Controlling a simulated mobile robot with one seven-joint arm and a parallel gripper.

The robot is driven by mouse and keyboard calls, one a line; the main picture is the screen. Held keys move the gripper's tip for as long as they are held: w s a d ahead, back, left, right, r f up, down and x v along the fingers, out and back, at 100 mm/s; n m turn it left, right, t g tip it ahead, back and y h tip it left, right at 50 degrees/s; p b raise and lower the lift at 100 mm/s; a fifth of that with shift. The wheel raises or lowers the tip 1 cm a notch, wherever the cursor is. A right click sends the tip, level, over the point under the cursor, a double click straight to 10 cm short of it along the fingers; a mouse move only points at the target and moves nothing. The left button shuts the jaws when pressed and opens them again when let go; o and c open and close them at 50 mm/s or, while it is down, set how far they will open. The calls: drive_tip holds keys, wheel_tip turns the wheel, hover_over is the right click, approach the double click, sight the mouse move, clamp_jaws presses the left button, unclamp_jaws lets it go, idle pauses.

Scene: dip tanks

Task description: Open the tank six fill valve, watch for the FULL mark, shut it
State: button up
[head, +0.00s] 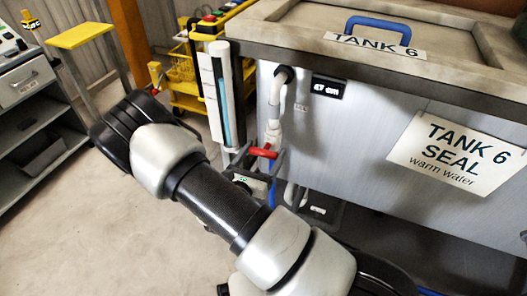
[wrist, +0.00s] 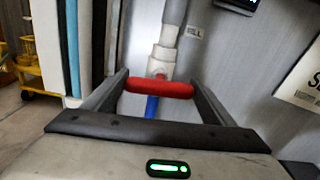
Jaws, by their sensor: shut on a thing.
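The tank six fill valve has a red bar handle (head: 263,152), which also shows in the wrist view (wrist: 160,89). It lies crosswise to the upright white pipe (head: 274,118). My gripper (head: 261,156) is shut on the handle, one dark finger at each end of it. In the wrist view the white valve body (wrist: 161,62) is just behind the handle. The upright gauge (head: 219,95) left of the tank shows a blue column; I cannot read a FULL mark. Tank 6 (head: 330,125) carries a "TANK 6 SEAL warm water" sign (head: 457,153).
A small dark display (head: 328,87) is on the tank front; its reading is unclear. The tank lid has a blue handle (head: 378,28). A yellow cart (head: 190,103) stands behind the gauge. A grey shelf unit (head: 38,125) is at left. The floor between is clear.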

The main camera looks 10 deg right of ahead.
drive_tip(key=n+p, duration=0.2)
drive_tip(key=n, duration=0.2)
drive_tip(key=shift+r+p, duration=0.15)
drive_tip(key=shift+p, duration=0.2)
drive_tip(key=n+p, duration=0.2)
drive_tip(key=n, duration=0.2)
drive_tip(key=shift+a+n, duration=0.1)
drive_tip(key=shift+n, duration=0.2)
drive_tip(key=n+p, duration=0.2)
drive_tip(key=n, duration=0.2)
drive_tip(key=shift+f+n+p, duration=0.15)
drive_tip(key=shift+n+p, duration=0.1)
drive_tip(key=shift+n, duration=0.8)
drive_tip(key=shift+f+n+p, duration=0.1)
drive_tip(key=shift+n+p, duration=0.15)
drive_tip(key=shift+n, duration=0.8)
drive_tip(key=o, duration=1)
drive_tip(key=shift+o, duration=0.2)
drive_tip(key=p+v, duration=0.1)
drive_tip(key=v, duration=1.6)
drive_tip(key=shift+s, duration=0.15)
